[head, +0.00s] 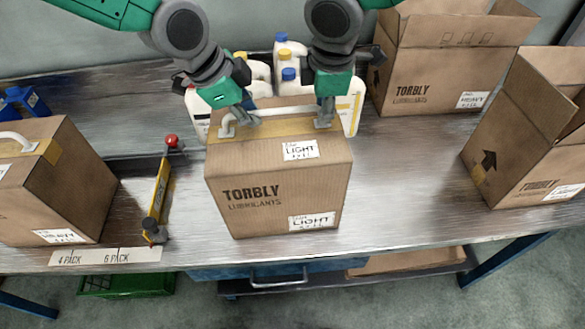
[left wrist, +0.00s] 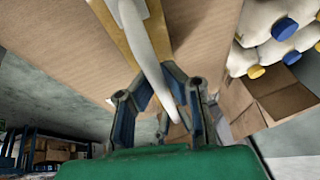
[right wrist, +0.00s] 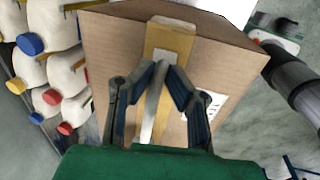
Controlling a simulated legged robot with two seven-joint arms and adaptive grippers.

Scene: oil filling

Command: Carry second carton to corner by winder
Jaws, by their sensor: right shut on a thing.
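A closed brown Torbly carton (head: 265,190) with LIGHT labels and a white top handle stands upright at the middle of the bench. I cannot tell whether its base touches the bench. My right gripper (head: 325,118) is shut on the right end of the handle, which shows between its fingers in the right wrist view (right wrist: 163,75). My left gripper (head: 238,122) is at the handle's left end. In the left wrist view the white handle (left wrist: 150,60) runs between its fingers (left wrist: 160,85); whether they grip it is unclear. I cannot make out a winder.
A taped HEAVY carton (head: 75,170) stands at the left, beside a yellow bar with a red knob (head: 160,190). White jugs (head: 355,105) stand behind the middle carton. Open cartons stand at the back right (head: 430,70) and right (head: 520,140). Bench between is clear.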

